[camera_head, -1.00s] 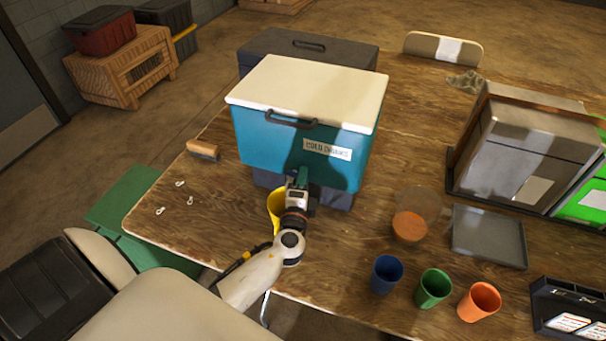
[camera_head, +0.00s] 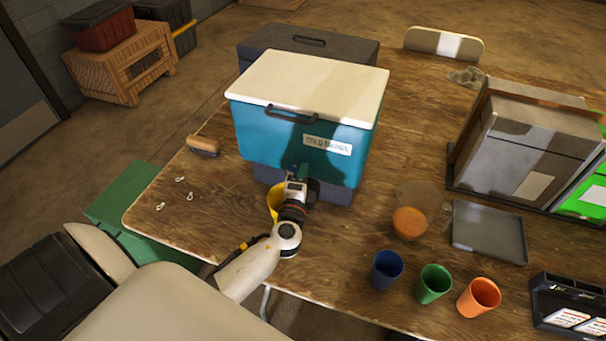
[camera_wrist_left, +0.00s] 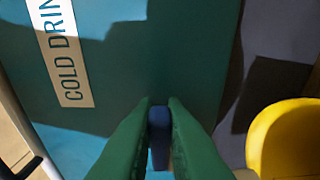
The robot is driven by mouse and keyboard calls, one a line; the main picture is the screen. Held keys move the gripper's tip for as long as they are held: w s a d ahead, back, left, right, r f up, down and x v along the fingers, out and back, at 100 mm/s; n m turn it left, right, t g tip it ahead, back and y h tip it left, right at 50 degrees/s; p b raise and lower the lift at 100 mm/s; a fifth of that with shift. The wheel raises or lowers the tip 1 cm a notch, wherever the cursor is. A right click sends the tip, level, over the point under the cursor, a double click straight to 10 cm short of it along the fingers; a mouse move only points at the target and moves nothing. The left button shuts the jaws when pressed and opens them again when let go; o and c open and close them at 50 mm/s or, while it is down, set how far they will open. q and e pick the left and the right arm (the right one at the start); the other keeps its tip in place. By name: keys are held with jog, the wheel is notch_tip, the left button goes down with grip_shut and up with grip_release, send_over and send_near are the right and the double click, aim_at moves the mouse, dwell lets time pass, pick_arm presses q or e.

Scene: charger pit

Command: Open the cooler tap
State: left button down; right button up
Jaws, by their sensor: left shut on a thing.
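The teal cooler (camera_head: 270,138) with a white lid (camera_head: 310,84) and a "COLD DRINKS" label stands on a dark base on the table. My left gripper (camera_head: 300,173) is at the lower front of the cooler. In the left wrist view its green fingers (camera_wrist_left: 160,115) are shut on a small blue piece, the tap (camera_wrist_left: 160,135), close to the cooler's front (camera_wrist_left: 110,70). In the head view the gripper hides the tap. A yellow cup (camera_head: 275,200) stands beside the gripper, partly hidden; it also shows in the left wrist view (camera_wrist_left: 285,140). My right gripper is not in view.
Blue (camera_head: 387,270), green (camera_head: 433,284) and orange (camera_head: 479,298) cups stand at the front right. A clear pitcher with orange drink (camera_head: 410,222) and a grey tray (camera_head: 488,232) are right of the cooler. A brush (camera_head: 203,146) lies left.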

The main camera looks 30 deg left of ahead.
pick_arm(q)
jog(key=shift+s+f+m+t+h+b, duration=0.15)
jog(key=shift+m+h+b, duration=0.15)
jog(key=shift+h, duration=0.15)
jog(key=shift+s+f+m+t+h+b, duration=0.15)
jog(key=shift+m+h+b, duration=0.15)
jog(key=shift+h, duration=0.15)
jog(key=shift+s+a+r+m+g+h+b, duration=0.1)
jog(key=shift+s+a+m+g+h+b, duration=0.5)
jog(key=shift+m+h+b, duration=1.95)
jog(key=shift+s+a+r+m+g+h+b, duration=0.2)
jog(key=shift+s+m+g+h+b, duration=0.45)
jog(key=shift+m+h+b, duration=1.9)
jog(key=shift+s+a+f+m+g+h+b, duration=0.1)
jog(key=shift+s+a+m+g+h+b, duration=0.3)
jog(key=shift+m+g+h+b, duration=2.15)
jog(key=n+t+h+p, duration=0.2)
jog(key=n+t, duration=0.1)
jog(key=shift+h, duration=0.35)
jog(key=c, duration=1.5)
grip_release()
jog(key=shift+w, duration=0.1)
jog(key=shift+a, duration=0.1)
